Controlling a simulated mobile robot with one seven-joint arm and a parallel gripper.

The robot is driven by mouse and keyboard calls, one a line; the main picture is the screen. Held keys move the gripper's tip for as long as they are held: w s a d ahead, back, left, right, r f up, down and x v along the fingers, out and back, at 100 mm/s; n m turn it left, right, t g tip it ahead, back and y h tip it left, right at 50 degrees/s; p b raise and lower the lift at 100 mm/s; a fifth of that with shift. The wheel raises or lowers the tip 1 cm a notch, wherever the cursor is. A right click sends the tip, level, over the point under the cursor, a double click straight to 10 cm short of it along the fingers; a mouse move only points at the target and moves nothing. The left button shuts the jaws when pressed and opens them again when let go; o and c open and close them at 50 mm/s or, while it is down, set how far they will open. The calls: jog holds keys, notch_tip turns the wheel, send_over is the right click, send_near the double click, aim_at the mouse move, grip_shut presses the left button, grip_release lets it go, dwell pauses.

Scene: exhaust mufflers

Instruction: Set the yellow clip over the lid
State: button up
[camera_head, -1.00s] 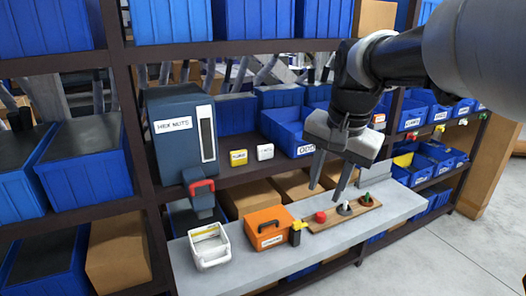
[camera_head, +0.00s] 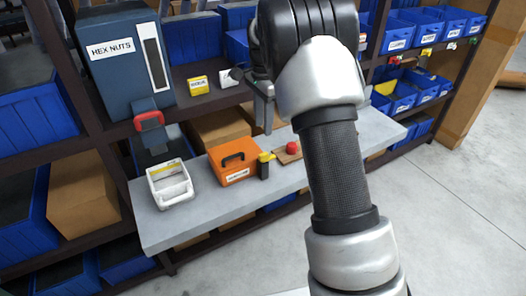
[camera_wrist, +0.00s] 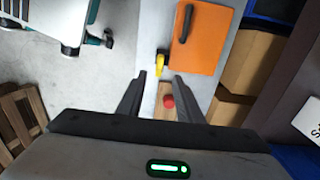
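The orange box (camera_head: 234,163) with a black handle on its lid stands on the grey bench. It also shows in the wrist view (camera_wrist: 205,42). The yellow clip (camera_head: 266,157), with a dark lower part, is at the box's right end in the head view. In the wrist view the clip (camera_wrist: 161,62) sticks out beside the box. I cannot tell whether it touches the lid. My gripper (camera_wrist: 160,78) is open and empty, its fingertips just short of the clip. In the head view my gripper (camera_head: 266,108) is partly hidden by my arm.
A wooden board (camera_head: 284,156) with a red knob (camera_head: 292,147) lies right of the box, partly behind my arm. A white bin (camera_head: 170,184) stands left on the bench (camera_head: 155,228). The hex nuts dispenser (camera_head: 124,70) and shelf stand behind.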

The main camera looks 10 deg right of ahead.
aim_at(263, 154)
notch_tip(263, 154, down, 12)
jog(key=shift+r+b, duration=0.2)
jog(key=shift+b, duration=0.15)
jog(key=shift+c, duration=0.5)
grip_shut()
